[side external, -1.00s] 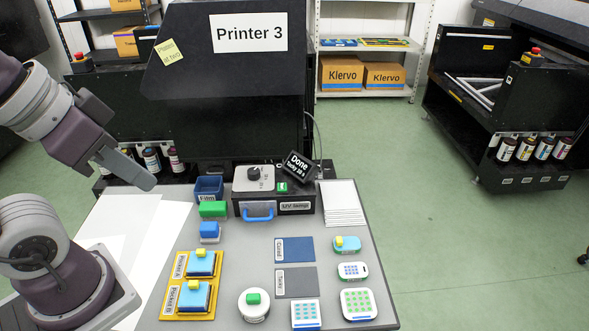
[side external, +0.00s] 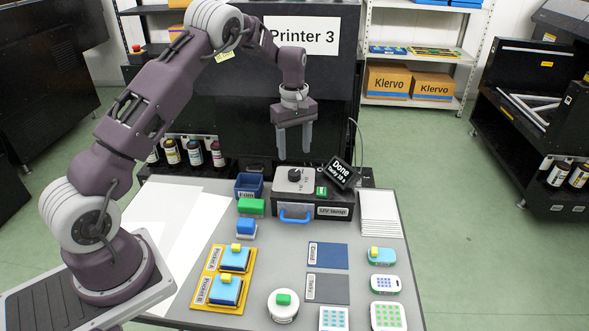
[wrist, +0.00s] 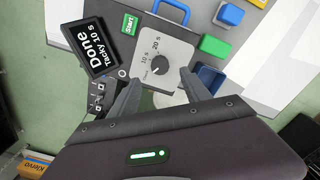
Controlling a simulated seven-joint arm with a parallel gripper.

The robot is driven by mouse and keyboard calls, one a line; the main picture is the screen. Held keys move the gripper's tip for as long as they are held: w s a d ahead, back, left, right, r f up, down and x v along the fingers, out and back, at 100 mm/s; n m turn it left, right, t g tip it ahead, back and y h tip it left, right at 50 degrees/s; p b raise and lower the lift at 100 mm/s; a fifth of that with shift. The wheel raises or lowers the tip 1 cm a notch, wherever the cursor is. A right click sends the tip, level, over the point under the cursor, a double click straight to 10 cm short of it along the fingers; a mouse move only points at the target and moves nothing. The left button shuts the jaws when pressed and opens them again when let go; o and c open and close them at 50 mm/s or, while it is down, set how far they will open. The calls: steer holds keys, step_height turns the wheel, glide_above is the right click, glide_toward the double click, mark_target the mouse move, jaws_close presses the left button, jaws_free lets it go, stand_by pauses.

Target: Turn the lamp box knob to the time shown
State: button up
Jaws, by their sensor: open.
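The black UV lamp box (side external: 335,199) stands at the back of the table, with a grey top plate (wrist: 178,42), a black knob (side external: 294,175) and a blue handle (side external: 296,216). The knob also shows in the wrist view (wrist: 159,65), beside marks for 10 s and 20 s; I cannot tell its setting surely. The tilted display (wrist: 92,47) reads "Done, Tacky 10 s". A green Start button (wrist: 130,24) is beside the plate. My gripper (side external: 294,155) is open and empty, pointing down above the knob, fingers apart from it; it also shows in the wrist view (wrist: 160,78).
A dark blue bin (side external: 249,185) and green and blue blocks (side external: 251,207) are left of the box. White sheets (side external: 380,215) lie to its right. Yellow pocket trays (side external: 223,275), mats (side external: 327,256) and several stamps and pads fill the front. The printer rises behind.

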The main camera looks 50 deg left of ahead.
mark_target(294, 172)
step_height(294, 172, down, 8)
steer(key=shift+a+r, duration=0.1)
steer(key=shift+r, duration=0.05)
jaws_close()
